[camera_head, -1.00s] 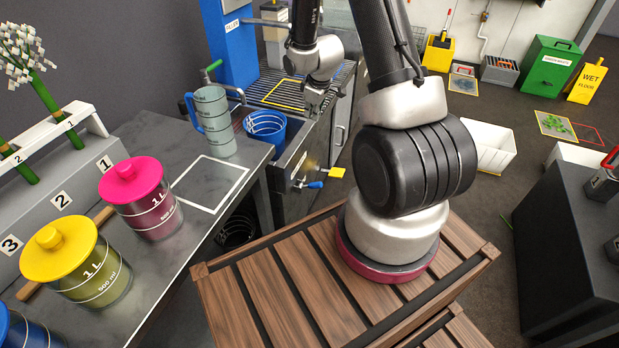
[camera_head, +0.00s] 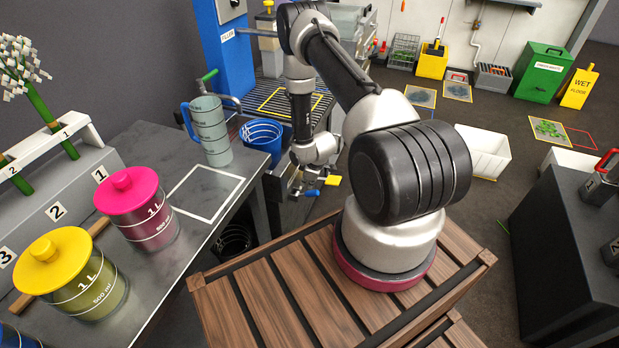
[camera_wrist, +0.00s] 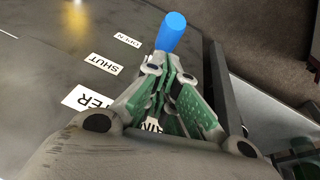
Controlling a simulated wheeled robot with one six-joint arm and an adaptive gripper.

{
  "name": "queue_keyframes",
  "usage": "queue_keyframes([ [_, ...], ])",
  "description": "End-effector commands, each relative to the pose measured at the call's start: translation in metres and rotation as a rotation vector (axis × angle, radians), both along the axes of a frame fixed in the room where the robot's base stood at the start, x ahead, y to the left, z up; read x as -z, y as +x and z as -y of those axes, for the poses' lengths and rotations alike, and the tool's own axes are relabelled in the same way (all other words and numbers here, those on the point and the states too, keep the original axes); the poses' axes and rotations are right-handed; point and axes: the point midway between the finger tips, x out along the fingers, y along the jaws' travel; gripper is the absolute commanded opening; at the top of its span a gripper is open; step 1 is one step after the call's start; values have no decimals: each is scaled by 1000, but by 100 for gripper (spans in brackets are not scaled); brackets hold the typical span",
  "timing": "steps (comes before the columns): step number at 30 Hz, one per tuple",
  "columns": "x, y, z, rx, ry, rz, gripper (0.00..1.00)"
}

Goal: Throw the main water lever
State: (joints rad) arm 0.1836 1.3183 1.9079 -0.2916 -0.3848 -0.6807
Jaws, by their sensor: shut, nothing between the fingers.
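The blue lever handle (camera_head: 312,193) sticks out from the front of the sink counter, beside a small yellow piece (camera_head: 333,181). In the wrist view the blue handle (camera_wrist: 171,32) lies just beyond my fingertips, near the label reading OPEN (camera_wrist: 127,41). A SHUT label (camera_wrist: 104,64) and a partly covered label ending in TER (camera_wrist: 88,101) lie to the left. My gripper (camera_wrist: 166,80) is shut and empty. In the head view my gripper (camera_head: 297,187) is low at the counter front, left of the handle. Whether it touches the handle I cannot tell. The lever's pivot is hidden.
A blue bucket (camera_head: 262,136) and a grey-green jug with a blue handle (camera_head: 209,130) stand left of my arm. Jars with pink (camera_head: 134,192) and yellow (camera_head: 58,259) lids stand on the left bench. A white bin (camera_head: 482,151) is on the floor at right.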

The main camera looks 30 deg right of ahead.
Motion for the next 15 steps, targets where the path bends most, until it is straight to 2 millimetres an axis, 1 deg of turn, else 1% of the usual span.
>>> queue_keyframes([
  [1, 7, 2, -1, 0, 1, -1, 0],
  [3, 13, 4, -1, 0, 0, -1, 0],
  [6, 19, 6, -1, 0, 0, 0, 0],
  [15, 20, 6, -1, 0, -1, -1, 0],
])
